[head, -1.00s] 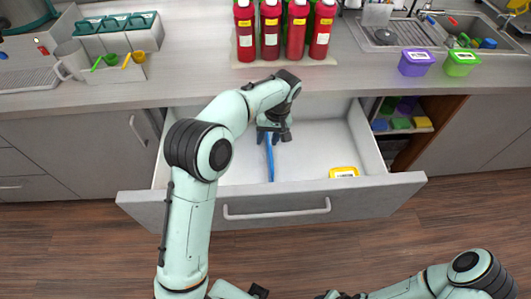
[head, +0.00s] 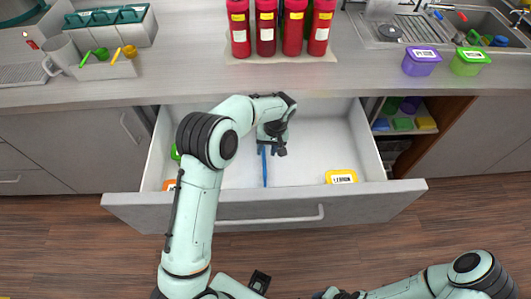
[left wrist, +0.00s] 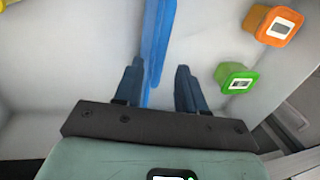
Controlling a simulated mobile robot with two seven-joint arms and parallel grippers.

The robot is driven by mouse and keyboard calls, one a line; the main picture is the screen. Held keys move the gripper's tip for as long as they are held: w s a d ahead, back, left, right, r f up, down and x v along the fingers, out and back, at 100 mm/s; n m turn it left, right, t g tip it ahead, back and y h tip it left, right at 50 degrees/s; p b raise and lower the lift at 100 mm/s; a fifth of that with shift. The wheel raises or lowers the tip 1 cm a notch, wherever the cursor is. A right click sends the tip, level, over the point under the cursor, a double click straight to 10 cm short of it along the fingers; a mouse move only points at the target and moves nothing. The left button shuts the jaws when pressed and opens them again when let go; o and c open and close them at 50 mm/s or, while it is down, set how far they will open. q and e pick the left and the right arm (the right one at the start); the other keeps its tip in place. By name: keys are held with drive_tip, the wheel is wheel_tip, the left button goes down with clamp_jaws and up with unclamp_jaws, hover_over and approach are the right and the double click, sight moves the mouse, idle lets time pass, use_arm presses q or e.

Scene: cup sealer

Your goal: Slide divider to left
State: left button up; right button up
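The blue divider (head: 265,168) stands in the open drawer (head: 300,170), running front to back near the middle. It also shows in the left wrist view (left wrist: 158,40). My left gripper (head: 270,146) reaches down into the drawer at the divider's far part. In the left wrist view, its two dark fingers (left wrist: 158,88) are apart, with the divider between them. The divider lies close to the finger on the left of that picture; I cannot tell whether they touch.
A yellow-lidded container (head: 341,177) sits in the drawer's right part. Green (left wrist: 235,78) and orange (left wrist: 275,26) containers sit at its left side, partly behind my arm in the head view. Red bottles (head: 293,28) stand on the counter above.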

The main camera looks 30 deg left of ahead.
use_arm(q)
drive_tip(key=shift+a+f, duration=0.2)
drive_tip(key=shift+f, duration=1.2)
drive_tip(key=shift+s, duration=0.1)
clamp_jaws()
drive_tip(key=s+a+b, duration=0.3)
drive_tip(key=s+a, duration=0.3)
drive_tip(key=a, duration=0.4)
drive_tip(key=shift+s+a, duration=0.25)
drive_tip(key=shift+a, duration=0.1)
use_arm(e)
drive_tip(key=f, duration=0.1)
drive_tip(key=s+f, duration=0.2)
drive_tip(key=shift+f, duration=0.35)
use_arm(q)
unclamp_jaws()
